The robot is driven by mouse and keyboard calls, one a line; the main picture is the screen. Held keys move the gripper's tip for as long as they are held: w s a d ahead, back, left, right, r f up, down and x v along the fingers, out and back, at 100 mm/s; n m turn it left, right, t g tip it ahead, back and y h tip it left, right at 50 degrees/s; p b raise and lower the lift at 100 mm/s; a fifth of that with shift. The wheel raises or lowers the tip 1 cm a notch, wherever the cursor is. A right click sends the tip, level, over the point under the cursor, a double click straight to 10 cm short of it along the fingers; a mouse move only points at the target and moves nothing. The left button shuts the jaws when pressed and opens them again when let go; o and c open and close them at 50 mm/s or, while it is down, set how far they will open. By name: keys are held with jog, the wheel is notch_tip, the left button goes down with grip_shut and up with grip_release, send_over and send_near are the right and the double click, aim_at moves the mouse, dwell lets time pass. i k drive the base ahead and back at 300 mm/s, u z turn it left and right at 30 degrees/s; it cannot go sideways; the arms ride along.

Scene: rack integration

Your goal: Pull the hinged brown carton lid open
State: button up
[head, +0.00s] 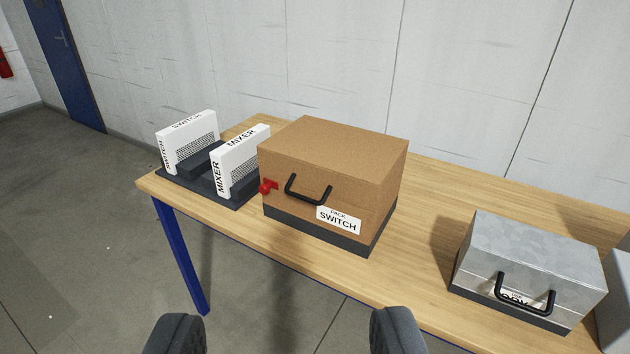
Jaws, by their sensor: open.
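The brown carton (334,150) stands on the table in the head view, on a dark base, with its lid down. A black handle (308,195) and a red latch (268,187) are on its front face, beside a white label reading "PACK SWITCH" (339,220). My gripper (288,335) shows at the bottom edge, its two dark fingers wide apart. It is open and empty, in front of the table and apart from the carton.
The wooden table (420,215) has blue legs. White SWITCH (190,140) and MIXER (241,158) units stand in a dark rack left of the carton. A grey metal case (530,255) with a black handle stands at right. Bare tabletop lies between carton and case.

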aim_at(353, 167)
jog(key=k, duration=0.5)
jog(key=z, duration=0.25)
jog(key=i, duration=1.45)
jog(key=u, duration=0.35)
